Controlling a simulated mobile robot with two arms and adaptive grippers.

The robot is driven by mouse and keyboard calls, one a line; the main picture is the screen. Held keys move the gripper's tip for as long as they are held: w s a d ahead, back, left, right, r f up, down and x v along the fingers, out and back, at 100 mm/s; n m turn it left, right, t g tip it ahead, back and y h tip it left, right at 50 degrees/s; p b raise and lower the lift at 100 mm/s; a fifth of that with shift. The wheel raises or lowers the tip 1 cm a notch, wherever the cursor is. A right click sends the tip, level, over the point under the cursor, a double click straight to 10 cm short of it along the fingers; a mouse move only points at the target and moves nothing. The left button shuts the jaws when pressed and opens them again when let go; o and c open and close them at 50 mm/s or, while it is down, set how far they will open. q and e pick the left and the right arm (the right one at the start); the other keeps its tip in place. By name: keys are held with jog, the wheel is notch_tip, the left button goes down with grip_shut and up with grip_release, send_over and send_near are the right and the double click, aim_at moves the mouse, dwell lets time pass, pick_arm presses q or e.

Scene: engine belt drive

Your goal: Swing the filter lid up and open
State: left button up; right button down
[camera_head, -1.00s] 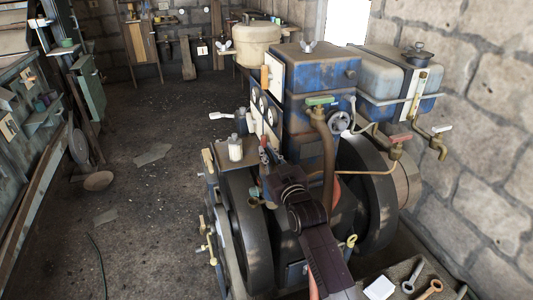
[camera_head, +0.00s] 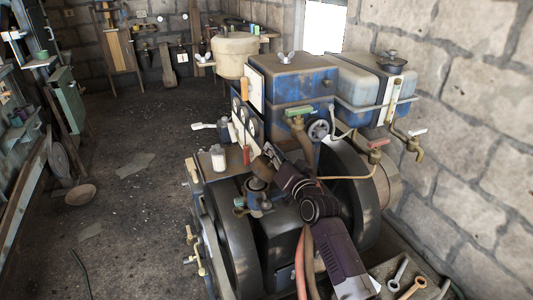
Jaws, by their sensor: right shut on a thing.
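My right gripper (camera_head: 262,167) reaches in from the bottom over the engine. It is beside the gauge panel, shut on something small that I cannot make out. A small red part (camera_head: 246,155) shows close to its tip; I cannot tell whether they touch. The blue box (camera_head: 290,80) on top of the engine has a flat top with a wing nut (camera_head: 286,58). Behind it at left is a beige drum (camera_head: 237,55) with a flat top and a pale wing nut at its side. I cannot tell which cover is the filter lid; neither looks raised. My left gripper is out of view.
Large dark flywheels (camera_head: 232,235) flank the engine. A grey-blue tank (camera_head: 370,90) is at right, by the stone wall. The floor (camera_head: 130,215) at left is mostly open.

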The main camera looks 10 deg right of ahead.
jog(key=shift+w+d+m, duration=0.1)
jog(key=shift+d+m, duration=0.3)
jog(key=shift+d, duration=0.2)
jog(key=c, duration=2)
grip_release()
jog(key=shift+f, duration=0.15)
jog(key=shift+c, duration=0.2)
jog(key=shift+s, duration=0.45)
jog(key=s+d, duration=0.2)
jog(key=s, duration=0.9)
jog(key=shift+d, duration=0.2)
